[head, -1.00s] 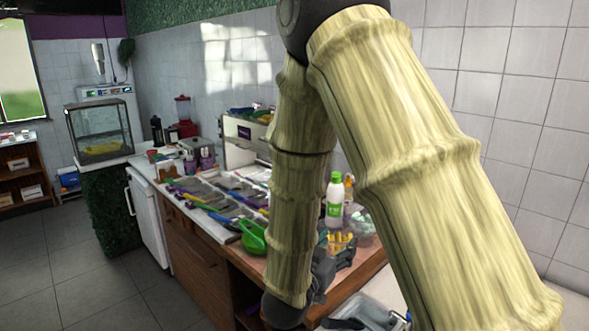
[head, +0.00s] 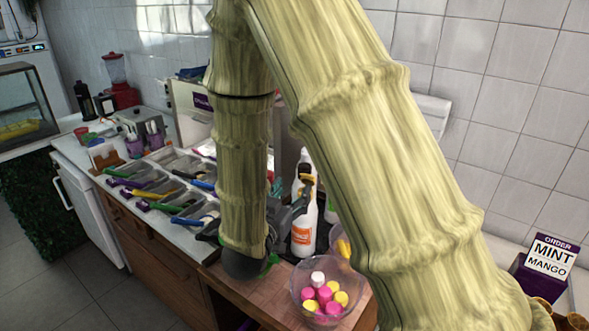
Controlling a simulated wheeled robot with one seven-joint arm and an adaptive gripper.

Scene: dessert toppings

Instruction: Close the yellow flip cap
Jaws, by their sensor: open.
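My dark gripper (head: 290,207) is at the bottle's left side, partly hidden by my forearm. It is open. I cannot tell whether it touches the bottle.
A clear bowl (head: 354,287) of pink, yellow and white pieces stands in front of the bottle. Another bowl with yellow contents is half hidden behind my arm. Topping trays with coloured handles (head: 165,190) fill the left counter. An order sign (head: 550,256) stands right.

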